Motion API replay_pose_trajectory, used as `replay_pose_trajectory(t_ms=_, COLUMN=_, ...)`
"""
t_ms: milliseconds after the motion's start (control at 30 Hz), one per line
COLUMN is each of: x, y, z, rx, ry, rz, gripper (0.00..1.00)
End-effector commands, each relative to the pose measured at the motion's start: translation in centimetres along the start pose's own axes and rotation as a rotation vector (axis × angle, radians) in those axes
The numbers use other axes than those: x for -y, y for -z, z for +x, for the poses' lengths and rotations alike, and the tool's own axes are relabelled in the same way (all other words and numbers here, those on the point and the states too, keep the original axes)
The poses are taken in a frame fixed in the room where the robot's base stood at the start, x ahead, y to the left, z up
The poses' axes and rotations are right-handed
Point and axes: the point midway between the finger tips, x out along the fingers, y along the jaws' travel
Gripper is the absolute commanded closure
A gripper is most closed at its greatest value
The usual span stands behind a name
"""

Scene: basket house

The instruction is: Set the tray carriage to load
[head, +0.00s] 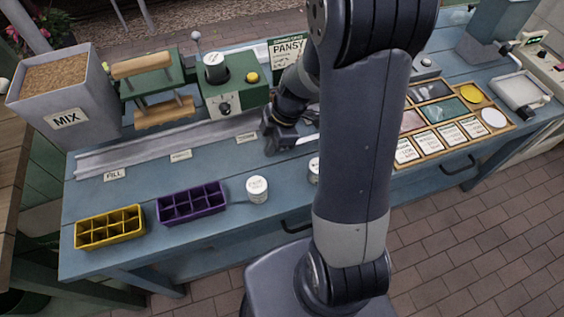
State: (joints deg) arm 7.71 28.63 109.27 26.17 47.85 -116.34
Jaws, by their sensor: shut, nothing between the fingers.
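The metal rail (155,150) runs along the back of the blue bench. Three small labels stand along its front: FILL (115,175) at the left, a middle one (181,156) and a right one (246,137), both too small to read surely. I cannot make out the tray carriage; the left part of the rail looks empty. A pale strip (307,139) shows just right of my gripper, partly behind my arm, and I cannot tell what it is. My gripper (269,146) is shut and empty at the rail's right part, right of the right label. Contact is unclear.
A MIX hopper (68,118) and green machines (228,98) stand behind the rail. A yellow tray (110,227), a purple tray (192,203) and a white pot (257,189) stand in front. A wooden card board (447,148) lies right of my arm.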

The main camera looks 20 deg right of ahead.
Motion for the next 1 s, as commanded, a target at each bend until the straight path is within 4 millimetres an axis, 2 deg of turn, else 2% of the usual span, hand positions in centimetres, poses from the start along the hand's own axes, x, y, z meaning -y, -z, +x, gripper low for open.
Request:
replay_pose_trajectory(t_ms=200, x=0.0, y=-1.5, z=-0.6, rx=0.000, ry=0.000, rz=0.001, gripper=1.00)
replay_pose_trajectory(t_ms=633, x=0.0, y=-2.0, z=-0.6, rx=0.001, ry=-0.001, rz=0.000, gripper=1.00)
replay_pose_trajectory(t_ms=1000, x=-0.1, y=-6.5, z=-2.0, rx=0.000, ry=-0.002, rz=0.002, gripper=1.00)
